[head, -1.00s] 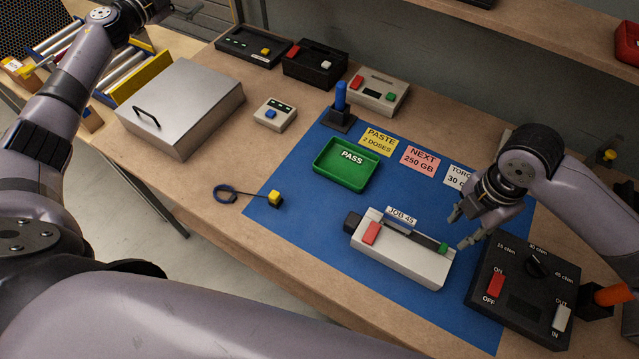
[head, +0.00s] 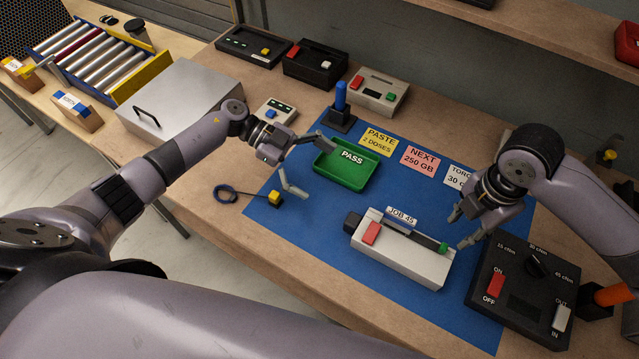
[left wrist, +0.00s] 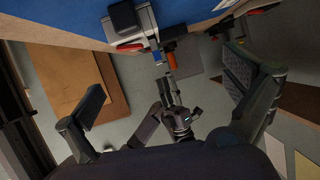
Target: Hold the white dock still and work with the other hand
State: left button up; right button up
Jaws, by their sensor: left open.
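The white dock (head: 404,252) lies on the blue mat, with a red button near its left end, a dark block at that end and a green piece near its right end. A "JOB 45" label (head: 401,215) stands at its back edge. My left gripper (head: 318,172) is open and empty, in front of the green tray and to the upper left of the dock, clear of it. Its spread fingers also show in the left wrist view (left wrist: 168,112). My right gripper (head: 459,229) has its fingers apart beside the dock's right end; whether it touches the dock is unclear.
The green PASS tray (head: 345,180) and a blue peg on a black base (head: 340,122) stand behind. A yellow cube with a dark loop (head: 275,198) lies at the left mat edge. A black switch box (head: 525,300) is at right. Bare mat lies between tray and dock.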

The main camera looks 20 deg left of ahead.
pick_arm(q)
jog(key=s+d+f+g, duration=0.1)
jog(key=s+d, duration=0.1)
jog(key=s, duration=0.1)
send_near(380, 232)
jog(key=shift+g, duration=0.3)
jog(key=x, duration=1)
jog(key=shift+w+f, duration=0.15)
jog(key=shift+c, duration=0.2)
jog(key=c, duration=1.4)
jog(key=shift+c, duration=0.2)
